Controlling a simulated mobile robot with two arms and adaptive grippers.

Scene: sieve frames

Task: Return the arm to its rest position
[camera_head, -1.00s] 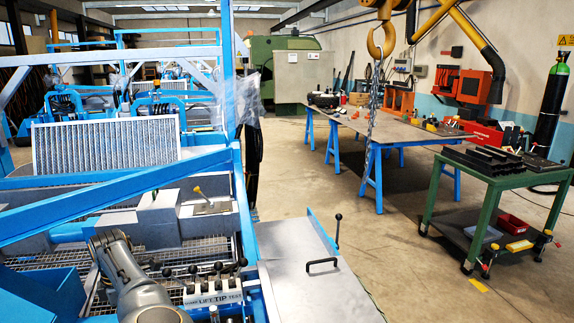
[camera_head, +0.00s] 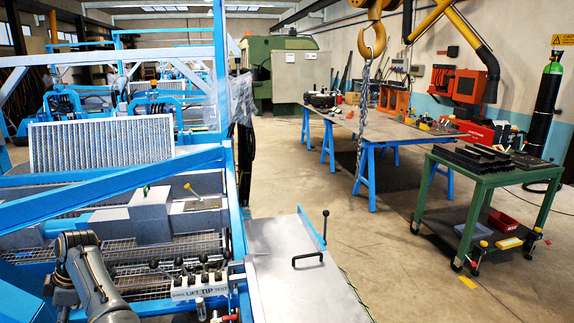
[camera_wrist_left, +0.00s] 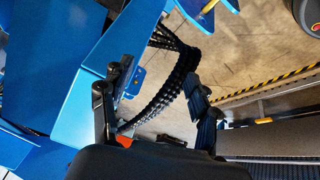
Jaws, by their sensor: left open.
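My left arm (camera_head: 92,282) comes up from the lower left of the head view, bent over the blue machine. Its gripper does not show clearly there. In the left wrist view my left gripper (camera_wrist_left: 158,92) is open, its two black fingers apart with nothing between them. Behind the fingers are a blue metal panel (camera_wrist_left: 60,78), a black corrugated cable bundle (camera_wrist_left: 186,75) and the concrete floor. A pale pleated sieve frame (camera_head: 100,145) stands upright on the machine in the head view. My right gripper is not in view.
Lift and tip levers (camera_head: 200,283) stand beside my arm. A sloping blue beam (camera_head: 110,192) crosses above it. A metal cover (camera_head: 300,275) with a black handle lies to the right. A green cart (camera_head: 480,183) and a hanging hook (camera_head: 370,45) are farther right; floor between is clear.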

